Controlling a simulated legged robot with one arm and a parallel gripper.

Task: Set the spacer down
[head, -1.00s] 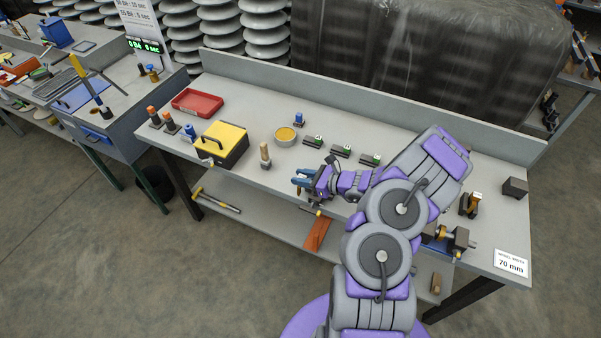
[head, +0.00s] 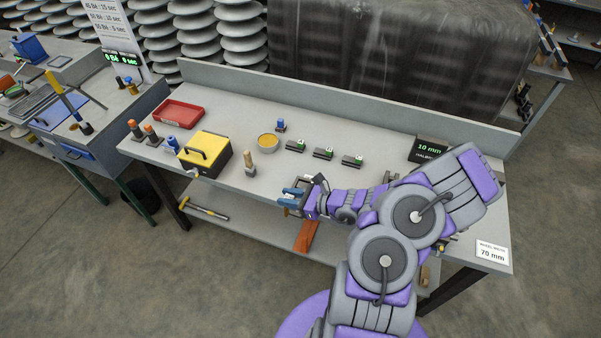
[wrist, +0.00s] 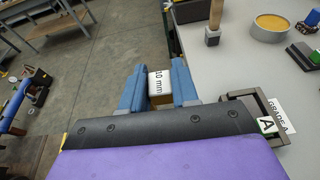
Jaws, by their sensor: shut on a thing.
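My gripper (head: 292,197) is at the front edge of the grey workbench (head: 228,193), below the row of small blocks in the head view. In the wrist view, its blue fingers (wrist: 158,92) are shut on a pale spacer (wrist: 157,84) marked 10 mm. Part of the spacer's underside looks yellowish. It is held level with or above the bench edge, to the left of the bench top in the wrist view; the exact height cannot be told. In the head view the spacer is hard to make out between the fingers.
Bare bench surrounds the brush.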

